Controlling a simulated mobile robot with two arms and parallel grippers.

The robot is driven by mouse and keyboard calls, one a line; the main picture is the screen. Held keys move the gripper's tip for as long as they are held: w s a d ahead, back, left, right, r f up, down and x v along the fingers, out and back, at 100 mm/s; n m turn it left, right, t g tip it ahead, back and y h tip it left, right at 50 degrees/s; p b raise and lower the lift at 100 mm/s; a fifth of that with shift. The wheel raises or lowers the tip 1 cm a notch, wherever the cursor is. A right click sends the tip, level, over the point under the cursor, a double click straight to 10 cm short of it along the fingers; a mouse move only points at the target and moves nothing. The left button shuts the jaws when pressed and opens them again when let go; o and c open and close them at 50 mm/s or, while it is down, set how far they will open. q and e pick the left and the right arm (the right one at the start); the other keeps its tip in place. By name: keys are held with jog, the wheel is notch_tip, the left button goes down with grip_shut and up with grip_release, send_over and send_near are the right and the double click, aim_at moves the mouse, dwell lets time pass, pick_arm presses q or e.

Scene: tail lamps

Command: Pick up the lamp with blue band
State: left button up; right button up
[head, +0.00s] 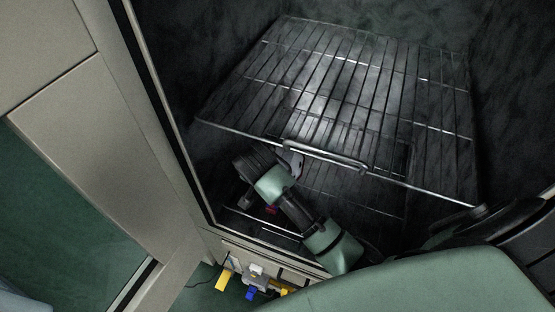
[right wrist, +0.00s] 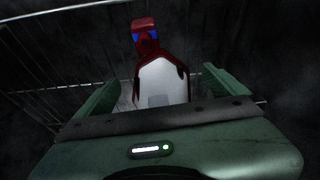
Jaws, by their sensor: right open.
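The lamp with blue band (right wrist: 160,78) shows in the right wrist view. It has a dark red top and sides, a blue band near the top and a white front. My right gripper (right wrist: 163,74) is open, with a green finger on each side of the lamp and gaps visible at both sides. I cannot tell how far the lamp reaches between the fingers. In the head view my right arm reaches into a dark, wire-racked compartment. A small red patch shows beside the arm there; I cannot tell whether it is the lamp. My left gripper is not in view.
A wire rack (head: 345,85) with a front handle crosses the compartment, above another rack (head: 350,190). A beige frame (head: 165,120) edges its left side. Yellow (head: 222,280) and blue (head: 251,293) items lie below the opening.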

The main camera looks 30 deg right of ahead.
aim_at(285, 160)
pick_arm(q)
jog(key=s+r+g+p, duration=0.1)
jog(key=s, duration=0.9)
pick_arm(e)
jog(key=d, duration=0.1)
jog(key=w+d, duration=0.2)
jog(key=d, duration=0.1)
jog(key=shift+w+r, duration=0.1)
jog(key=shift+r, duration=0.3)
jog(key=w+d, duration=0.1)
jog(key=w+d+p, duration=0.1)
jog(key=w, duration=0.1)
jog(key=shift+w+d, duration=0.2)
jog(key=shift+d, duration=0.2)
jog(key=p+x, duration=0.2)
jog(key=x, duration=0.1)
jog(key=shift+w+d+f, duration=0.15)
jog(key=c, duration=1.1)
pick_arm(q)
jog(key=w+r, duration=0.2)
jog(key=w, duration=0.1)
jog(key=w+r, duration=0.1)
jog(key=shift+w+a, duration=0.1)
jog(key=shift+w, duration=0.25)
pick_arm(e)
jog(key=c, duration=0.3)
jog(key=shift+w, duration=0.1)
jog(key=shift+c, duration=0.2)
